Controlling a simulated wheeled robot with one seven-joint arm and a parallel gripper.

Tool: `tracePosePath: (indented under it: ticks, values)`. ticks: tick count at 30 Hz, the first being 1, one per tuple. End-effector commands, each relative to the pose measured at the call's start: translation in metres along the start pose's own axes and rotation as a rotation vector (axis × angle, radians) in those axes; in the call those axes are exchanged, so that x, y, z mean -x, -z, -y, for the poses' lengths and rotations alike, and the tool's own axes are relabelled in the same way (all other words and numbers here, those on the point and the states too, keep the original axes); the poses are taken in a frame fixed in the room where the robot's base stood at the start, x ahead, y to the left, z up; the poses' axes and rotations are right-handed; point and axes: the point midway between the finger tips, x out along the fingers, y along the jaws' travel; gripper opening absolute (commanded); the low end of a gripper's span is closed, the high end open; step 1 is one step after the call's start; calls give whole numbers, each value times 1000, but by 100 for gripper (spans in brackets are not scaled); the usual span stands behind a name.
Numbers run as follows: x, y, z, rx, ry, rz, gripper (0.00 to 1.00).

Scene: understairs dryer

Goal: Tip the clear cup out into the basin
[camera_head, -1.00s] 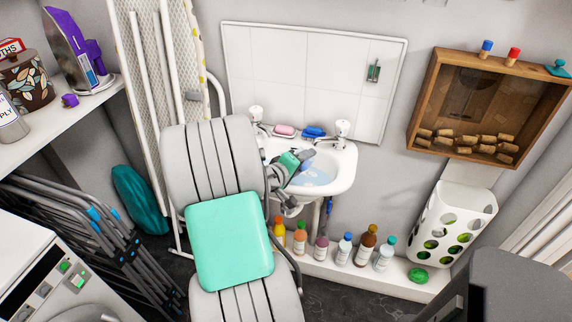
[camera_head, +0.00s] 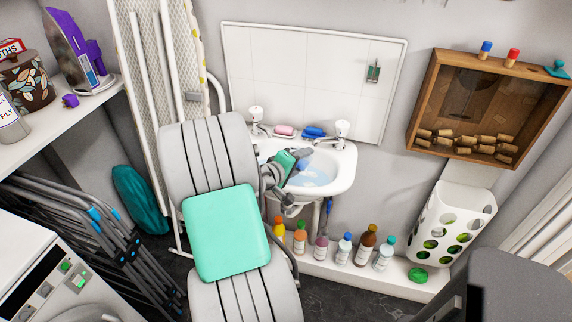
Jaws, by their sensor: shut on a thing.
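The white basin (camera_head: 346,172) is fixed to the back wall, with pale blue water in it and a tap at each side. My gripper (camera_head: 298,165) is over the left part of the basin, partly hidden by my own arm. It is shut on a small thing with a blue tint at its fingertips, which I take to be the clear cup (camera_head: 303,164). The cup's outline is too small and see-through to tell its tilt or whether anything is left in it.
Pink soap (camera_head: 284,130) and a blue brush (camera_head: 314,132) lie on the basin's back ledge. Several bottles (camera_head: 344,248) stand on a low ledge below. A wooden cork box (camera_head: 490,105) and a white holed bin (camera_head: 455,225) are at the right.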

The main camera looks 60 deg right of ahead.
Motion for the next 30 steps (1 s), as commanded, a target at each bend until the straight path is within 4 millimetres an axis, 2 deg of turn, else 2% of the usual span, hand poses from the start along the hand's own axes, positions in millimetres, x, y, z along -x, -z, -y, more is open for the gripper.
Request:
tracePosePath:
  ticks: [30]
  values:
    - [2,9,-3,91,-14,33,9]
